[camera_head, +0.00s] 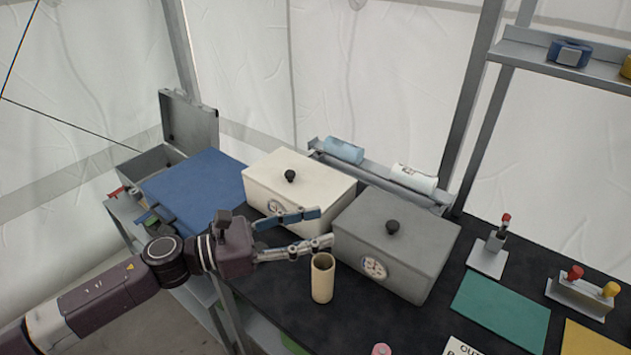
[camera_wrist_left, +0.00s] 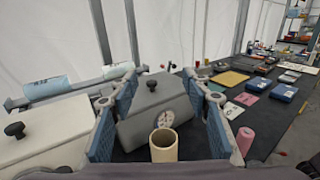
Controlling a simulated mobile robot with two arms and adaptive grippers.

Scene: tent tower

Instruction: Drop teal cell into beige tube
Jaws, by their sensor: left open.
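The beige tube (camera_head: 322,277) stands upright on the black tabletop in front of the grey box, its open top facing up. In the left wrist view the tube (camera_wrist_left: 163,150) stands low in the middle, between my spread fingers in the picture. My left gripper (camera_head: 326,227) is open, with nothing visible between its fingers, near and above the tube. It also shows in the left wrist view (camera_wrist_left: 160,96). I cannot make out a teal cell for certain. A light blue cylinder (camera_head: 343,150) lies on the rail behind the boxes. My right gripper is not in view.
A white lidded box (camera_head: 265,180) and a grey lidded box (camera_head: 425,240) stand close behind my left gripper. A white cylinder (camera_head: 413,178) lies on the rail. A pink cylinder (camera_wrist_left: 245,138) stands right of the tube. A green mat (camera_head: 500,312) lies farther right.

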